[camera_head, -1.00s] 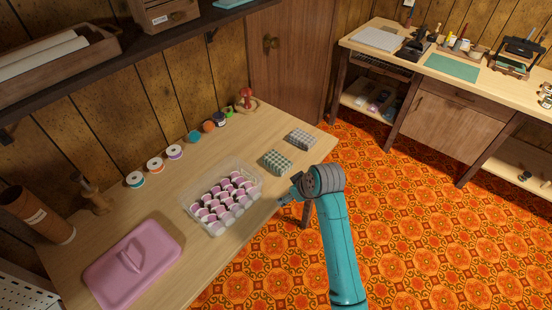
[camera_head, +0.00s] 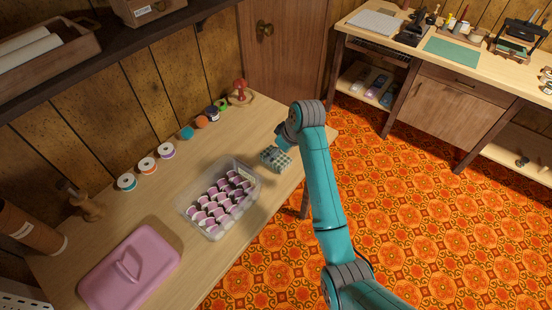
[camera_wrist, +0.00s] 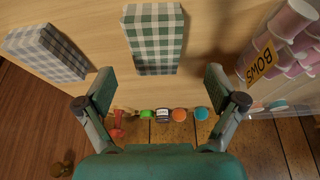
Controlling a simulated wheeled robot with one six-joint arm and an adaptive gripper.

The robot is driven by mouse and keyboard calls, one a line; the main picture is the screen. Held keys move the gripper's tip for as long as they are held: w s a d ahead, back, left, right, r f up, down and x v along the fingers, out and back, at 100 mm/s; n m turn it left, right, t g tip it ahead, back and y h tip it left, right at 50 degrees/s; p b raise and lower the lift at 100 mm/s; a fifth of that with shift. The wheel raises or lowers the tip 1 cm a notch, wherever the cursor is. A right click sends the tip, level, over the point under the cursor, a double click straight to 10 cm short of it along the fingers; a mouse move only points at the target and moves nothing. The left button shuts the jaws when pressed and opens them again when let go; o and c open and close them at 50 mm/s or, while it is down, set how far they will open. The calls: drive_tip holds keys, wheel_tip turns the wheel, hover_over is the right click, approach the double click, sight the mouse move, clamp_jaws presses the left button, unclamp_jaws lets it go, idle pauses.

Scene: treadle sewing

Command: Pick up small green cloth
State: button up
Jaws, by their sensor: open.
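The small green cloth (camera_head: 275,160) is a folded green-and-white checked piece on the wooden table, right of the bobbin box. In the wrist view the green cloth (camera_wrist: 154,40) lies at the top middle. My gripper (camera_wrist: 159,82) is open and empty, its fingers spread to either side of the cloth's near end in the picture. No finger is seen touching it. In the head view my gripper (camera_head: 277,150) is over or just beside the cloth, partly hidden by my arm.
A grey checked cloth (camera_wrist: 47,52) lies to the left in the wrist view; my arm hides it in the head view. A clear box of bobbins (camera_head: 220,203) stands close by. Several thread spools (camera_head: 167,151) and a pink lid (camera_head: 130,268) are on the table.

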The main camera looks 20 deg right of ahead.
sight(278, 157)
drive_tip(key=shift+d+x, duration=0.2)
drive_tip(key=shift+x, duration=1.1)
drive_tip(key=shift+d+x, duration=0.2)
drive_tip(key=shift+x, duration=1.05)
drive_tip(key=shift+f, duration=0.1)
drive_tip(key=c, duration=1.2)
